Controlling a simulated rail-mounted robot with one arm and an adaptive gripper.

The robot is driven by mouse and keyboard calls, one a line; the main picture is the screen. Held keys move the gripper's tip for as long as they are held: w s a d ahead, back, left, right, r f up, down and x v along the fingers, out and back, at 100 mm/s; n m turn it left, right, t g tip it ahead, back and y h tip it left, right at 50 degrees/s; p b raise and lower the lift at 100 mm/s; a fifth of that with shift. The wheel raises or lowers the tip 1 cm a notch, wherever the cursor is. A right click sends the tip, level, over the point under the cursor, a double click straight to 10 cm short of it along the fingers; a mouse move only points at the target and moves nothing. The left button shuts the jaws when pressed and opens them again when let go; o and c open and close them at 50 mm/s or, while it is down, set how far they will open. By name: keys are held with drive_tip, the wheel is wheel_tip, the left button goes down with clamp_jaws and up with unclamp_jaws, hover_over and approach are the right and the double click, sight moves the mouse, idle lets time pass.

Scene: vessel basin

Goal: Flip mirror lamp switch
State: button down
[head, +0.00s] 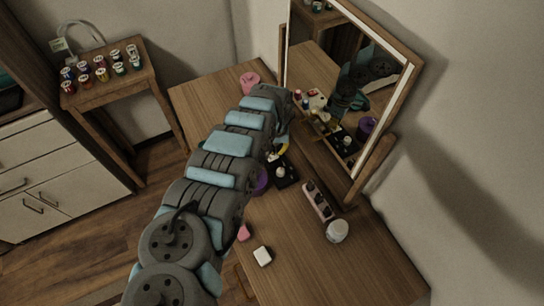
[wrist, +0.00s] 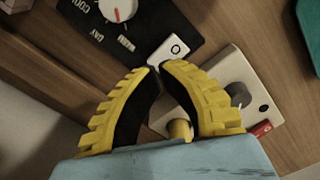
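A black panel (wrist: 135,25) with a red-and-white dial (wrist: 118,9) shows in the wrist view, with lettering such as COOL and DAY. A white switch-like piece with a black ring mark (wrist: 172,50) sits at its lower right corner. My gripper (wrist: 159,68) has its yellow-and-black fingers drawn together, tips nearly meeting, just below this white piece. I cannot tell whether the tips touch it. Nothing shows between the tips. In the head view the black panel (head: 289,181) lies on the desk before the mirror (head: 352,75), and my arm hides most of my gripper.
A pale plate (wrist: 230,62) with a grey knob lies right of the fingers in the wrist view, partly hidden. On the desk stand a block with dark holes (head: 318,200), a white jar (head: 337,231) and a pink container (head: 250,81). The desk's front right is clear.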

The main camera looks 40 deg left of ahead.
sight(276, 155)
drive_tip(key=shift+f+b, duration=0.7)
drive_tip(key=shift+f, duration=0.65)
idle(0.9)
wheel_tip(276, 155, up, 7)
drive_tip(key=p, duration=0.7)
idle(0.4)
idle(0.4)
